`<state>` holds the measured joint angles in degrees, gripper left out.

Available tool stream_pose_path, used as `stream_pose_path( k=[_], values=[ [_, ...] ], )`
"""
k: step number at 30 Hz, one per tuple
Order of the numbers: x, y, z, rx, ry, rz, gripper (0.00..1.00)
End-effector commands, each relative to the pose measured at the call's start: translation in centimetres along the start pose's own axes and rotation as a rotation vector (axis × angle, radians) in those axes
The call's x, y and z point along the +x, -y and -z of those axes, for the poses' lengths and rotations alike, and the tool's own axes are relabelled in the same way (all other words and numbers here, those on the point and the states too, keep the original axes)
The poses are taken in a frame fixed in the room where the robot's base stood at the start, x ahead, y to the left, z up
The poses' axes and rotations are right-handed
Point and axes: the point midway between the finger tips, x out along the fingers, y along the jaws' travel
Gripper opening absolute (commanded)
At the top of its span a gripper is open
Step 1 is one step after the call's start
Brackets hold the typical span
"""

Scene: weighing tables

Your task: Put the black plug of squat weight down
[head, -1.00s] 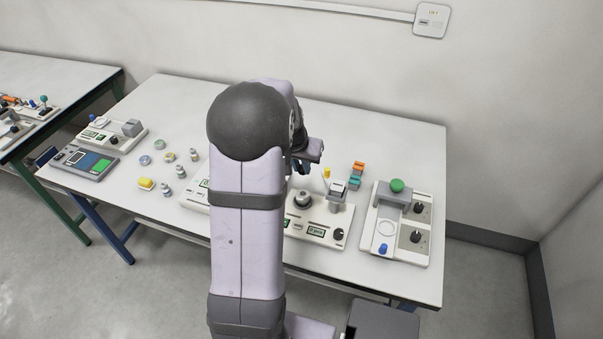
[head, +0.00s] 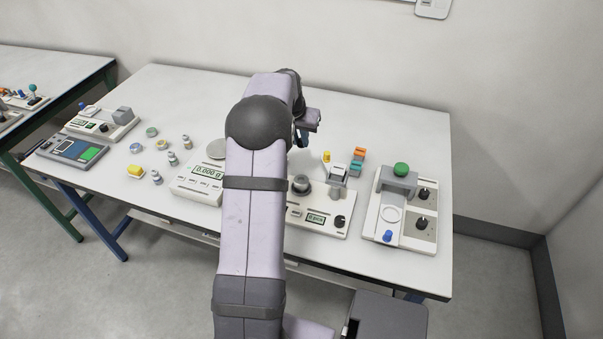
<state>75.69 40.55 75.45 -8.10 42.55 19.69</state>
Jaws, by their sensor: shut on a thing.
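My gripper (head: 300,138) shows only in part at the end of my arm, above the table behind the counting scale. It is shut on a small dark thing, taken as the black plug of squat weight; my arm and wrist hide most of it. The weighing scale (head: 197,184) with a round pan (head: 216,149) stands just left of my arm and reads 0.000 g. The counting scale (head: 325,222) to the right of my arm has a round grey piece (head: 301,184) on top and a black knob.
Orange (head: 359,153) and teal blocks stand behind the counting scale. A device with a green knob (head: 401,169) is at the right. The table's back strip (head: 370,112) is clear.

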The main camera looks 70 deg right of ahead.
Motion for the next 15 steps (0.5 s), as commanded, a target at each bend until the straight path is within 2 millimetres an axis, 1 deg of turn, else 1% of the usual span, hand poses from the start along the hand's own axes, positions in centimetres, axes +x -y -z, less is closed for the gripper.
stream_pose_path(
  k=[5, 15],
  values=[
    [0.7, 0.0, -0.3, 0.000, 0.004, -0.001, 0.00],
    [5.0, 0.0, -2.1, 0.000, 0.004, -0.001, 0.00]
  ],
)
